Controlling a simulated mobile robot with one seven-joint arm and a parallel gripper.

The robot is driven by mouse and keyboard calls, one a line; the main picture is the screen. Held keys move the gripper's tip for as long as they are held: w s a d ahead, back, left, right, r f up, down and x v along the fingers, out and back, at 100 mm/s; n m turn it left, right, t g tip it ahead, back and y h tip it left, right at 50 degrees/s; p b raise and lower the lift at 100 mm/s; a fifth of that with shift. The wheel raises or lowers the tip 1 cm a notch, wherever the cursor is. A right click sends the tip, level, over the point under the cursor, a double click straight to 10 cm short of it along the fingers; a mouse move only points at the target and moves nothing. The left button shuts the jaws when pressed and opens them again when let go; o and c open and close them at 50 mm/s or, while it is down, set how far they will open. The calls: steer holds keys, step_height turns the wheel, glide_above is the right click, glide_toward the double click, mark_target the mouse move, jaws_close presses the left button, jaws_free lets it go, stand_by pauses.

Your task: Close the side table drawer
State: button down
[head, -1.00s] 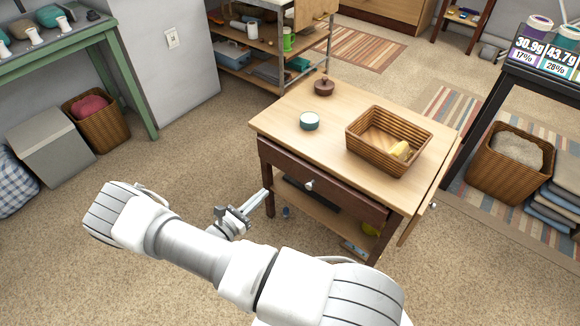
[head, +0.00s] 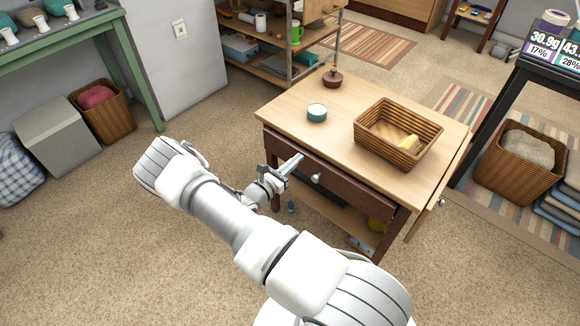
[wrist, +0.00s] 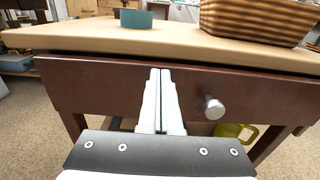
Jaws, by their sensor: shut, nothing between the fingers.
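The side table (head: 290,103) has a pale wood top and a dark brown drawer (head: 343,183) with a round silver knob (head: 316,178). The drawer front stands slightly out from under the top in the head view. My gripper (head: 297,160) is shut and empty, with its fingertips at the drawer front, left of the knob. In the wrist view the closed fingers (wrist: 160,75) point at the upper part of the drawer front (wrist: 95,88), and the knob (wrist: 213,108) is to their right. I cannot tell whether the tips touch the wood.
On the tabletop are a wicker basket (head: 375,138) with a yellow item, a teal bowl (head: 317,112) and a brown lidded pot (head: 332,78). A lower shelf (head: 328,222) holds items. Carpet (head: 110,230) is open to the left.

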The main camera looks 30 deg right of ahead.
steer(key=shift+d, duration=0.1)
steer(key=x, duration=0.3)
steer(key=shift+w+d+f, duration=0.1)
steer(key=shift+w+d, duration=0.05)
steer(key=shift+d, duration=0.05)
steer(key=shift+a, duration=0.25)
